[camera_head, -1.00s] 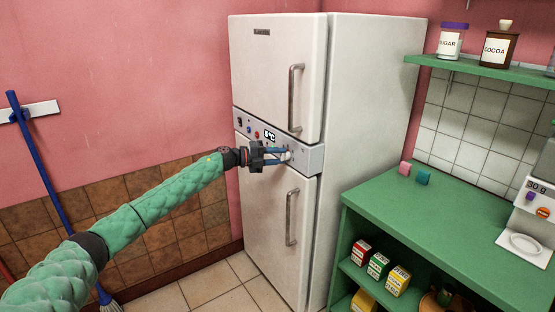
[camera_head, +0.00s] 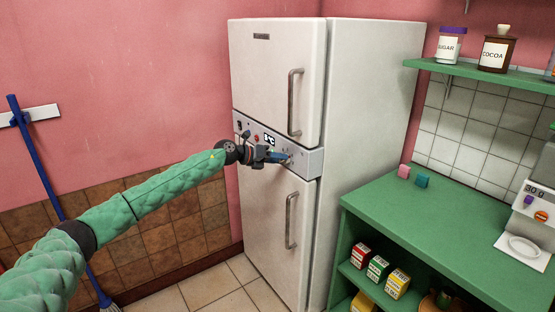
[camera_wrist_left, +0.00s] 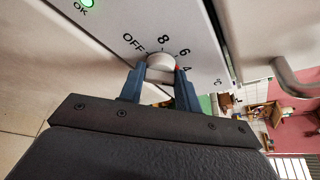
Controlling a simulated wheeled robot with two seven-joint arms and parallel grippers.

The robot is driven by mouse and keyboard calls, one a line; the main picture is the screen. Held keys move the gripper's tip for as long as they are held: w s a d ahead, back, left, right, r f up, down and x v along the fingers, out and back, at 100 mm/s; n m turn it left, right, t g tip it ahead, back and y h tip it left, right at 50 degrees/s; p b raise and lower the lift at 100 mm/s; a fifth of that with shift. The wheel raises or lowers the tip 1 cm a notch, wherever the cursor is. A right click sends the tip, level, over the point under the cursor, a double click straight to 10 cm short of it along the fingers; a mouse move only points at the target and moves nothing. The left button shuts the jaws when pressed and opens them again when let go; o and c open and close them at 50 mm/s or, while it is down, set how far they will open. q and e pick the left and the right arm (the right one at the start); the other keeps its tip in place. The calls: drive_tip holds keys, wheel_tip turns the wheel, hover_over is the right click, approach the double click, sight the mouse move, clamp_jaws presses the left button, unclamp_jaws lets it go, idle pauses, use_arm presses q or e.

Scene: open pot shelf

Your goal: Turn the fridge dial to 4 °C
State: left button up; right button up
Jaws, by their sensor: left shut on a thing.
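The white fridge (camera_head: 275,80) has a grey control panel (camera_head: 313,163) between its two doors. The dial (camera_wrist_left: 160,64) is a pale round knob on that panel, with OFF, 8, 6, 4 and a partly hidden mark printed around it. My left gripper (camera_head: 284,159) reaches the panel from the left. In the left wrist view its two blue fingers (camera_wrist_left: 160,76) are shut on the dial, one on each side. A small red mark shows at the dial's right edge, close beside the 4. The panel's small display (camera_head: 269,139) is too small to read surely. My right gripper is not in view.
Two door handles (camera_head: 295,102) (camera_head: 291,219) stand out above and below the panel. A green counter (camera_head: 450,215) with small boxes and a scale (camera_head: 527,246) is on the right. A blue broom (camera_head: 45,170) leans at the left wall.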

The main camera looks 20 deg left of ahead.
use_arm(q)
drive_tip(key=shift+s+f, duration=0.1)
drive_tip(key=shift+f, duration=0.05)
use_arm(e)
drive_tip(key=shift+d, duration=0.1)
use_arm(q)
drive_tip(key=o, duration=1)
drive_tip(key=b+v, duration=0.1)
drive_tip(key=v, duration=0.6)
drive_tip(key=shift+s+a+b, duration=0.2)
drive_tip(key=shift+a+b, duration=0.1)
drive_tip(key=shift+b, duration=0.05)
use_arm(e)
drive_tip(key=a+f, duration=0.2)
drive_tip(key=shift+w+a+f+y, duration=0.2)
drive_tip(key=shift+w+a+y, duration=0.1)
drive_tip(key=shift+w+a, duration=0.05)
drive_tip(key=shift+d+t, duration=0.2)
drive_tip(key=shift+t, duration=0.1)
